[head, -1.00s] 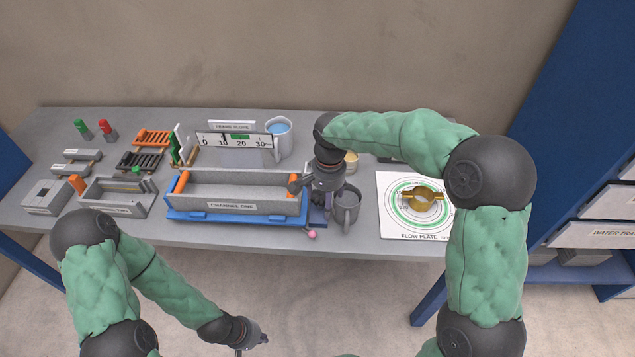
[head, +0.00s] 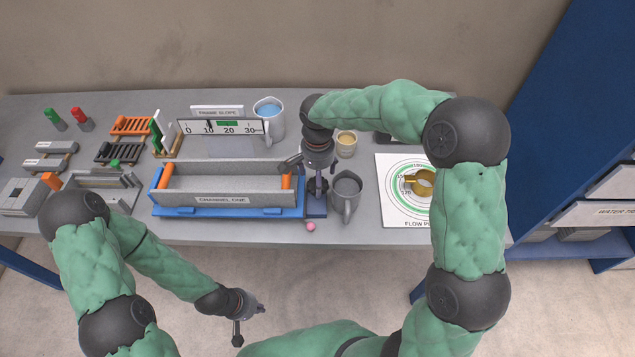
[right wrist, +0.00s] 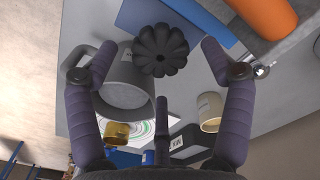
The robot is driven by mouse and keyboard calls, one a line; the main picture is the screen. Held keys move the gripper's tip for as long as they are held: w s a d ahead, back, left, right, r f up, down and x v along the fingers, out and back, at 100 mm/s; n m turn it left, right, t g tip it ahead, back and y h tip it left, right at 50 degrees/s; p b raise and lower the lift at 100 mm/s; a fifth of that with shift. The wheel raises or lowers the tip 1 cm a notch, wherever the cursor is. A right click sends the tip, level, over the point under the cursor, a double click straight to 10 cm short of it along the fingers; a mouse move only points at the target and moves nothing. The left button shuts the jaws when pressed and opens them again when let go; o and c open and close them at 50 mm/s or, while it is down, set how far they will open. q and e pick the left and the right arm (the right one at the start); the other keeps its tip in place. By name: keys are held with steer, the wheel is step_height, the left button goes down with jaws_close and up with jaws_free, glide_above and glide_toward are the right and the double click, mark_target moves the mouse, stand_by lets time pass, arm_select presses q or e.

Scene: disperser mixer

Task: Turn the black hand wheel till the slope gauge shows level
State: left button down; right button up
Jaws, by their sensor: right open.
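The black hand wheel (right wrist: 160,50) has a lobed rim and stands at the right end of the blue channel frame (head: 230,212). My right gripper (right wrist: 158,54) points down, open, with one finger on each side of the wheel and gaps between. In the head view the right gripper (head: 318,182) mostly covers the wheel. The slope gauge (head: 219,133) stands behind the channel tank (head: 225,184). Its black pointer is near 10, left of the green band by 20. My left gripper (head: 250,318) hangs in front of the bench, empty, its fingers seemingly apart.
A grey mug (head: 345,192) stands close to the right of my right gripper. A jug of blue liquid (head: 269,120) and a small beige cup (head: 346,145) are behind. The flow plate (head: 395,208) with a brass piece lies right. Racks and small parts fill the left.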

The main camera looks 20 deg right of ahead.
steer(key=shift+f, duration=1.3)
steer(key=shift+c, duration=0.2)
steer(key=c, duration=1.1)
steer(key=o, duration=1.1)
steer(key=shift+o, duration=0.2)
steer(key=shift+r, duration=0.15)
step_height(320, 180, up, 12)
